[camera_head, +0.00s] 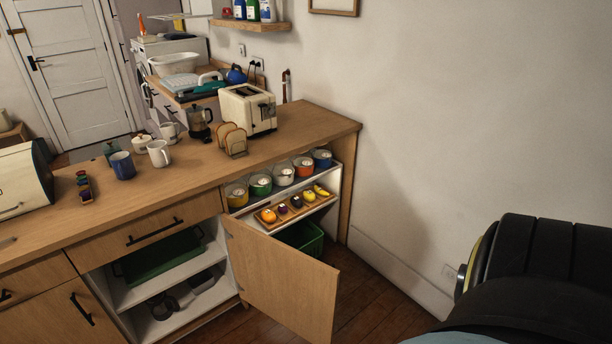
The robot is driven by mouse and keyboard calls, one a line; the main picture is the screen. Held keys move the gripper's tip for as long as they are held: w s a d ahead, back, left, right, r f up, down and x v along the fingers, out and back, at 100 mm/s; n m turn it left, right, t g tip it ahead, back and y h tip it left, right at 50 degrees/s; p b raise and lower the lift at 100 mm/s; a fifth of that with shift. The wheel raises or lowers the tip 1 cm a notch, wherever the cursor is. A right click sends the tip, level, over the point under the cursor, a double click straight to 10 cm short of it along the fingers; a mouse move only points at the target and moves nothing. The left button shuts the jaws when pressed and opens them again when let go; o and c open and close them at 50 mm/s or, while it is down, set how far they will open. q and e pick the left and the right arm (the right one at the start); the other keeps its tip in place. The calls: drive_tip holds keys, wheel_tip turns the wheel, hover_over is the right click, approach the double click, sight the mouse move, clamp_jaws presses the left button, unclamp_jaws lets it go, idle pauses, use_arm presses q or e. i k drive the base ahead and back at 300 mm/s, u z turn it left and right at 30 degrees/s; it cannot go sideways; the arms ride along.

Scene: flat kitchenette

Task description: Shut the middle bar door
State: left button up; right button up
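The middle bar door (284,284) is a plain light wood panel and stands wide open. It is swung out to the right from the middle compartment, in front of the lower part of the open right shelves. Its left edge meets the upright between the two compartments; no handle shows on the face I see. The middle compartment is open, with a green tray (160,258) on its upper shelf and dark items on the white lower shelf (176,314). Neither of my grippers is in view.
A closed drawer with a dark handle (154,231) is above the opening. The left door (72,315) is shut. Colored pots and a fruit tray (262,222) fill the right shelves. Mugs, a toaster (247,110) and a moka pot (199,122) stand on the counter. Wooden floor (375,300) shows right of the door.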

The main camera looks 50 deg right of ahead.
sight(300, 292)
drive_tip(key=z, duration=0.4)
drive_tip(key=i, duration=0.15)
drive_tip(key=z, duration=2.6)
drive_tip(key=i, duration=2.55)
drive_tip(key=u, duration=3.65)
